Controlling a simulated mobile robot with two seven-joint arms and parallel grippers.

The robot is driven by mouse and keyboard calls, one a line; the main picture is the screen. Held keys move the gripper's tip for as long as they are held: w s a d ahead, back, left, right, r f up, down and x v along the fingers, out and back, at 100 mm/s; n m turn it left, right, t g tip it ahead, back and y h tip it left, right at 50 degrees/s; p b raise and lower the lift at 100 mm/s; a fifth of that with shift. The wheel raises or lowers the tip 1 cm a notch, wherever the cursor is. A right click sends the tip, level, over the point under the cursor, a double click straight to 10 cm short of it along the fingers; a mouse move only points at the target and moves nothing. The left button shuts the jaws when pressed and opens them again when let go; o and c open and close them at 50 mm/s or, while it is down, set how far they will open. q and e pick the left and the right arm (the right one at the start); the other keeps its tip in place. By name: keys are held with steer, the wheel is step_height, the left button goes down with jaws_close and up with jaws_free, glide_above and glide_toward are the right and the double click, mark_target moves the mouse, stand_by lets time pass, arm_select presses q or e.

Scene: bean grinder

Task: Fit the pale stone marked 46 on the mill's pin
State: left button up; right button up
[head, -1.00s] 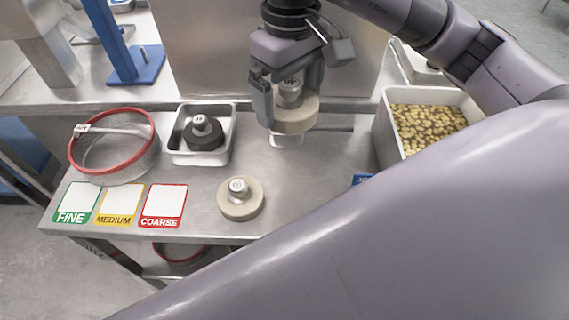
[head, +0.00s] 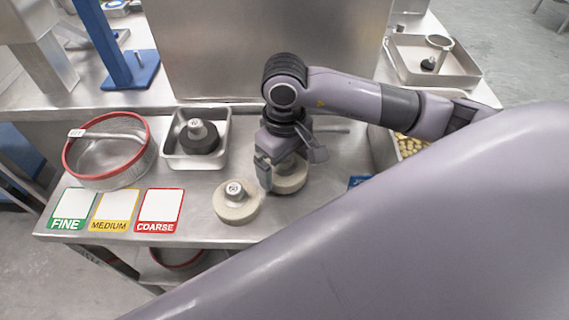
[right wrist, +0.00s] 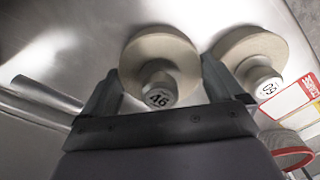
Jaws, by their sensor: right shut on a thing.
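The pale stone (head: 292,184) is a thick round disc with a metal hub. In the right wrist view its hub mark looks like 46 (right wrist: 150,50). My left gripper is out of view.
A metal tray (head: 226,158) with a dark stone (head: 199,140) stands behind to the left. A red-rimmed sieve (head: 148,160) and FINE, MEDIUM and COARSE cards (head: 159,206) are at left. A bean bin (head: 384,150) is at right, partly behind my arm.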

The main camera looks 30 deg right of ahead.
steer(key=shift+f, duration=0.5)
steer(key=shift+f, duration=0.2)
steer(key=o, duration=1.1)
steer(key=shift+r, duration=0.1)
